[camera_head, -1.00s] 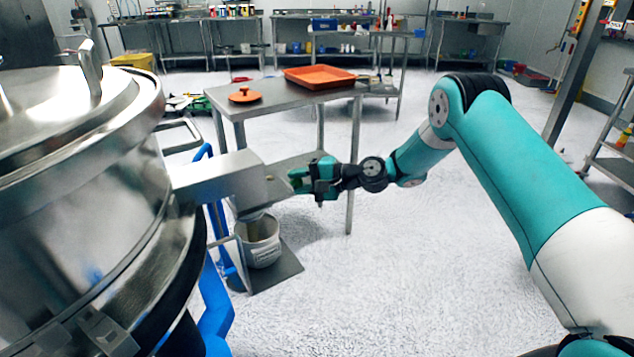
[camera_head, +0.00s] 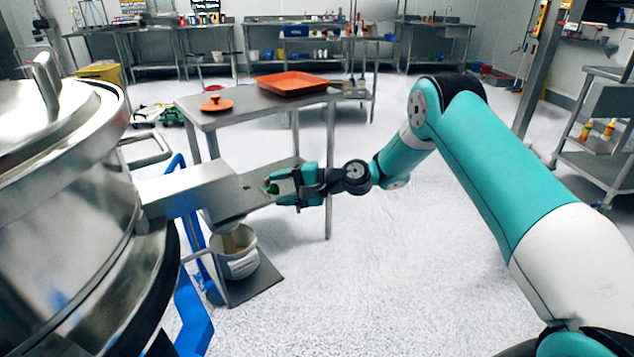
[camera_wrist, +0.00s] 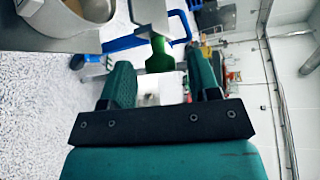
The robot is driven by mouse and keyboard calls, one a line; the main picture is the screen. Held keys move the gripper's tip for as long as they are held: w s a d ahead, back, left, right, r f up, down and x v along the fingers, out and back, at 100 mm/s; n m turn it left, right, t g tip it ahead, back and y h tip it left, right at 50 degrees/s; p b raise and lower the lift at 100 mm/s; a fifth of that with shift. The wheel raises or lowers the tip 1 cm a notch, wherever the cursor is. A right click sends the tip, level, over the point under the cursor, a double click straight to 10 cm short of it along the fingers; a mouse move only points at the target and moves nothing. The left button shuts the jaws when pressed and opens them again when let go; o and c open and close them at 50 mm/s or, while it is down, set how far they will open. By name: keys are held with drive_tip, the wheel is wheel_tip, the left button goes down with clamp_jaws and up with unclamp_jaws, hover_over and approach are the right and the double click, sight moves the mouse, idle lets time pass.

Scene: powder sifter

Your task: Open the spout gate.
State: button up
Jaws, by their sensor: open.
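The steel sifter (camera_head: 70,215) fills the left side of the head view. Its box-shaped spout (camera_head: 185,190) points right. A flat grey gate plate (camera_head: 238,200) shows at the spout's end. In the wrist view the plate (camera_wrist: 150,12) ends in a green handle (camera_wrist: 160,56). My gripper (camera_head: 275,188) is at the spout's outer end. In the wrist view its fingers (camera_wrist: 160,62) stand apart on both sides of the handle, with visible gaps.
A steel table (camera_head: 225,115) behind holds an orange tray (camera_head: 290,83) and an orange lid (camera_head: 216,104). A blue frame (camera_head: 192,310) stands beside the sifter. The floor to the right is open.

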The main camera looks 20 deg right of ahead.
drive_tip(key=v, duration=1.5)
drive_tip(key=shift+d, duration=0.35)
drive_tip(key=shift+s+a+r, duration=0.1)
drive_tip(key=shift+s+r, duration=0.05)
drive_tip(key=shift+r, duration=0.05)
drive_tip(key=s+a+r+n+g+h, duration=0.55)
drive_tip(key=s+a+r+n, duration=0.4)
drive_tip(key=s+a, duration=0.45)
drive_tip(key=s+d+r+n+g+h+p, duration=0.1)
drive_tip(key=s+r+n+h, duration=0.15)
drive_tip(key=s, duration=0.75)
drive_tip(key=s+d+r+n+h, duration=0.1)
drive_tip(key=s+n+h, duration=0.15)
drive_tip(key=s, duration=0.75)
wheel_tip(320, 180, up, 14)
drive_tip(key=p, duration=1.3)
drive_tip(key=shift+w+a+y+p, duration=0.25)
drive_tip(key=shift+w+y+p, duration=0.05)
drive_tip(key=shift+y+p, duration=0.1)
